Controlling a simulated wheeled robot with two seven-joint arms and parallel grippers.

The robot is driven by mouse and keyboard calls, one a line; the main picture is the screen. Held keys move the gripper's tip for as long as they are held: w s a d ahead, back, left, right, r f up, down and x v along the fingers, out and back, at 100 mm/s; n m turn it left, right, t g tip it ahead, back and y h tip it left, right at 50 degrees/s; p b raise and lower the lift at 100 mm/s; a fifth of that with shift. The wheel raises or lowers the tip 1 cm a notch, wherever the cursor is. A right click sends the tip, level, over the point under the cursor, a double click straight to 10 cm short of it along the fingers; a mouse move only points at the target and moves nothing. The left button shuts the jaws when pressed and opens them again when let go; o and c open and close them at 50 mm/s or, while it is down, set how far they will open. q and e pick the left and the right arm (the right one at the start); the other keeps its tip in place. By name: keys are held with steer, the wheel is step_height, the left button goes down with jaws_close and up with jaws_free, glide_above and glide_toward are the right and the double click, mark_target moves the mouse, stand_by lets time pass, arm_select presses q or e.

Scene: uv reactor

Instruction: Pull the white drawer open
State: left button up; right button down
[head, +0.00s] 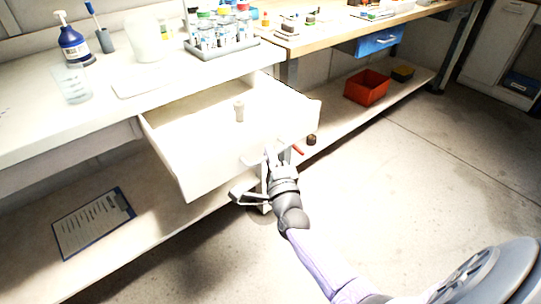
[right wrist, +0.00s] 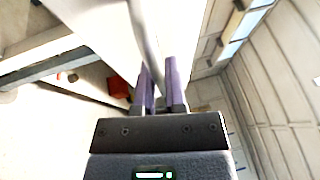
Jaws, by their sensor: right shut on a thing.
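The white drawer (head: 215,142) is pulled out from under the bench on the left, and its inside shows in the head view. A small beige cylindrical thing (head: 239,111) stands in it. My right gripper (head: 272,160) is at the drawer's front, shut on its handle. In the right wrist view the two purple fingers of the right gripper (right wrist: 161,88) close around the grey bar of the handle (right wrist: 145,35). The white drawer front fills the upper middle of that view. My left gripper is not in view.
The white benchtop (head: 35,125) holds a blue bottle (head: 73,45), a beaker (head: 72,85) and a rack of bottles (head: 222,45). A blue drawer (head: 378,42) is under the wooden bench. A red bin (head: 367,88) and a clipboard (head: 92,222) lie on the lower shelf. The floor at right is clear.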

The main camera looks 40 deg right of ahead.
steer(key=c, duration=0.7)
jaws_free()
arm_select(q)
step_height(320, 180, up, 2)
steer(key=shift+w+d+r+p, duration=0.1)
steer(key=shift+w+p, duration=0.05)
steer(key=shift+p, duration=0.9)
arm_select(e)
steer(key=v, duration=1)
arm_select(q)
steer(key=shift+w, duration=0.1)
arm_select(e)
steer(key=shift+w, duration=0.1)
steer(key=shift+f, duration=0.1)
